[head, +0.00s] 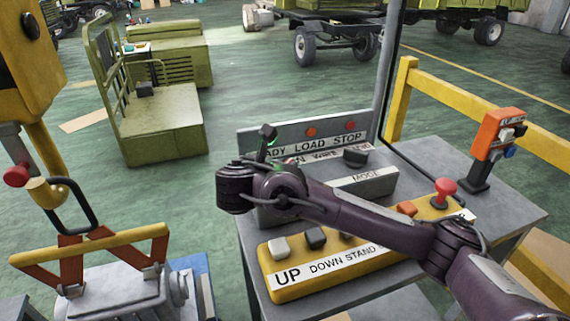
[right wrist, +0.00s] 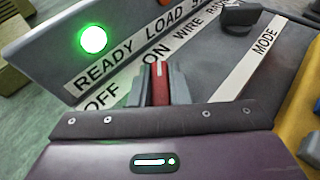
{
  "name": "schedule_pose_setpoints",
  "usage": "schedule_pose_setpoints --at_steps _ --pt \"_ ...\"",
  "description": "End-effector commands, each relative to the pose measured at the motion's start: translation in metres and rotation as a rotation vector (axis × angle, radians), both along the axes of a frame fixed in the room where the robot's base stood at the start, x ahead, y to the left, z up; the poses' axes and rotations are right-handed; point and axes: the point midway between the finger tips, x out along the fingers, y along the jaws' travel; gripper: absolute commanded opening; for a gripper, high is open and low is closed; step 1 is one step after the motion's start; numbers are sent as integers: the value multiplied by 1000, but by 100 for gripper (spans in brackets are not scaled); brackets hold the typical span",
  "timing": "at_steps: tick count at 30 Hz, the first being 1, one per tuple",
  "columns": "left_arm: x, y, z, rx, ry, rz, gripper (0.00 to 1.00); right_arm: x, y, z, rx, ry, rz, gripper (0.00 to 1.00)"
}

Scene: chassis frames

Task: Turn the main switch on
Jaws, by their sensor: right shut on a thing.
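The main switch (right wrist: 158,84) shows in the right wrist view as a red handle with a pale mark at its top. Its tip is just below the word ON, to the right of the word OFF. My right gripper (right wrist: 156,88) is shut on this handle, with a grey finger on each side. The switch's base is hidden by the fingers and my wrist. In the head view my right gripper (head: 278,184) is over the left part of the grey control box (head: 378,186), and the switch is hidden there. My left gripper is not in view.
A green lamp (right wrist: 92,40) is lit beside READY. A black MODE knob (right wrist: 240,15) stands right of the switch. A yellow button box (head: 285,290) and a red mushroom button (head: 444,189) are nearby. A hook (head: 68,205) hangs at left.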

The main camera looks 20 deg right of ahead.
Motion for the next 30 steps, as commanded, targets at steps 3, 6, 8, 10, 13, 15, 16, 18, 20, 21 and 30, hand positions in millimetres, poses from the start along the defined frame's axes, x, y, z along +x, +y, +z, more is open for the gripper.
schedule_pose_setpoints --at_steps 3,6,8,10,13,15,16,18,20,21,30 --pt "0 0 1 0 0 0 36 1 0 2 2 -3 -15 0" --pt "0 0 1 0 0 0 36 1 0 2 2 -3 -21 0" --pt "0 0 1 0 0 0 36 1 -1 2 2 -3 -22 0" --pt "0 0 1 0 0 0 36 1 -1 2 2 -3 -23 0" --pt "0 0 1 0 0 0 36 1 -1 2 2 -3 -23 0" --pt "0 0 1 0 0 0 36 1 -1 2 2 -3 -23 0" --pt "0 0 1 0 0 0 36 1 -1 2 2 -3 -23 18" --pt "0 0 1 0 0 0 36 1 -1 2 2 -3 -23 27" --pt "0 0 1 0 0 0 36 1 -1 1 1 -3 -22 35" --pt "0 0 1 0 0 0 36 0 -1 1 1 -3 -22 38" --pt "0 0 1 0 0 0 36 -1 1 1 1 -1 -19 38"
